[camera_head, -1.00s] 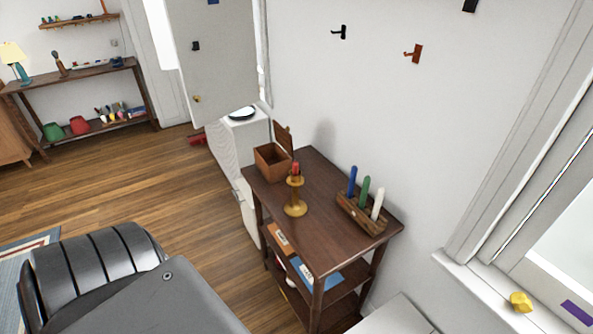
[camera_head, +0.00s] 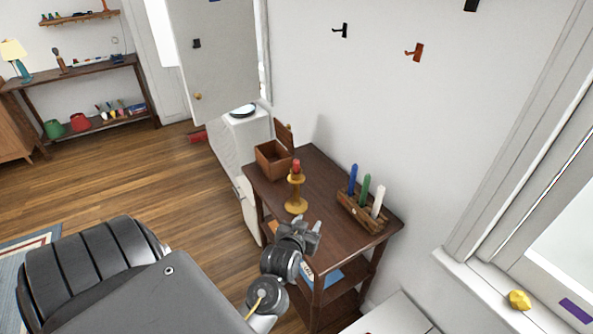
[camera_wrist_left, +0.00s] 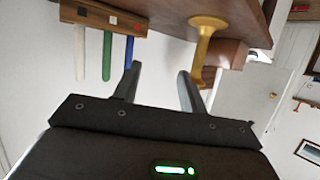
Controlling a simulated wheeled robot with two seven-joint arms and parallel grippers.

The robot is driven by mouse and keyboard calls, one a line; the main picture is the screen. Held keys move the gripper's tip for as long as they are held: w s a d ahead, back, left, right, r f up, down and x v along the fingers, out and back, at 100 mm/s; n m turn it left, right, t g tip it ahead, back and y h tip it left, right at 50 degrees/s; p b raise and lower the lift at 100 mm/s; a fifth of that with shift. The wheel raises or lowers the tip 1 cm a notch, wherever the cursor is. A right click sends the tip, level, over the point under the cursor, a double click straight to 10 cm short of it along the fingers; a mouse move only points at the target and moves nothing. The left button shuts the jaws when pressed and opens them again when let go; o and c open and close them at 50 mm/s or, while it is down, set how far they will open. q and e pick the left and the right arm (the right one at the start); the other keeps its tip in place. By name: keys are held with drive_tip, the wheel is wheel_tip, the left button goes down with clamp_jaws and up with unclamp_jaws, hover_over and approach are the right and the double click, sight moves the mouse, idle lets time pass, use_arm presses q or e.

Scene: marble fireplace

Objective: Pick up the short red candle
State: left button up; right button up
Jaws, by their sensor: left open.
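The short red candle (camera_head: 296,166) stands upright in a yellow candle holder (camera_head: 296,196) on the dark wooden table (camera_head: 330,208). My left gripper (camera_head: 314,229) is over the table's front edge, in front of and below the candle in the head view, apart from it. In the left wrist view, which looks upside down, the open fingers (camera_wrist_left: 158,78) have nothing between them. The holder (camera_wrist_left: 205,38) shows there beyond the right-hand finger; I cannot make out the red candle. My right gripper is not in view.
A wooden block (camera_head: 360,212) with blue, green and white candles stands right of the holder. An open wooden box (camera_head: 272,160) stands behind it to the left. The wall (camera_head: 370,120) is close behind the table. The table top between holder and block is clear.

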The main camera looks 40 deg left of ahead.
sight(296, 166)
use_arm(q)
drive_tip(key=w+a+r+n+y, duration=0.1)
drive_tip(key=w+a+r+y, duration=0.1)
drive_tip(key=a, duration=0.1)
drive_tip(key=w+a+r+n+t+y+p, duration=0.1)
drive_tip(key=w+a+r+y, duration=0.1)
drive_tip(key=a+r, duration=0.1)
drive_tip(key=w+a+r+n+y, duration=0.2)
drive_tip(key=w+a+r, duration=0.1)
drive_tip(key=a, duration=0.2)
drive_tip(key=shift+a+p, duration=0.1)
drive_tip(key=shift+p, duration=0.3)
drive_tip(key=p+x, duration=0.2)
drive_tip(key=x, duration=0.3)
drive_tip(key=shift+r, duration=0.1)
drive_tip(key=shift+s, duration=0.1)
drive_tip(key=shift+c, duration=0.5)
clamp_jaws()
